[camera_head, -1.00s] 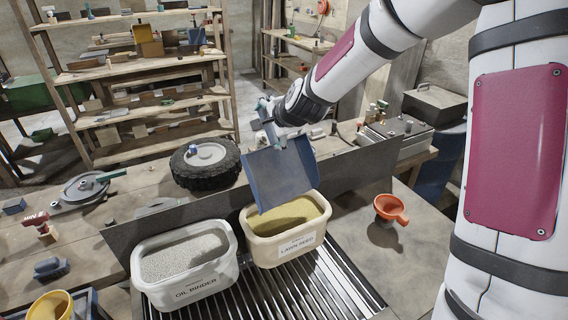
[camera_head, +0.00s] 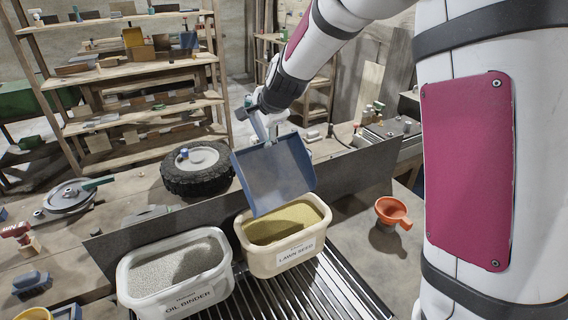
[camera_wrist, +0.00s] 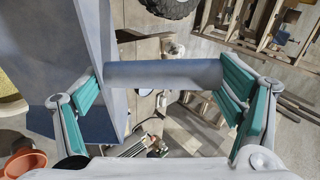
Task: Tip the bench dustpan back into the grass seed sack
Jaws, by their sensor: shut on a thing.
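The blue dustpan (camera_head: 275,178) hangs tilted, its open front edge pointing down over the cream tub labelled LAWN SEED (camera_head: 290,262). The tub holds yellowish grain; I see no sack. The pan's visible inner face looks bare. My gripper (camera_head: 270,127) is above the pan, shut on its handle. In the wrist view, my gripper's green-padded fingers (camera_wrist: 163,92) stand at either end of the blue-grey handle (camera_wrist: 165,74). The pan (camera_wrist: 75,65) fills the left there.
A white tub labelled OIL BINDER (camera_head: 175,275) with grey granules stands just left of the seed tub. Both stand by a slatted grate (camera_head: 325,285). A low dark panel (camera_head: 345,175) runs behind. An orange funnel (camera_head: 393,212) is at right, a tyre (camera_head: 197,170) behind.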

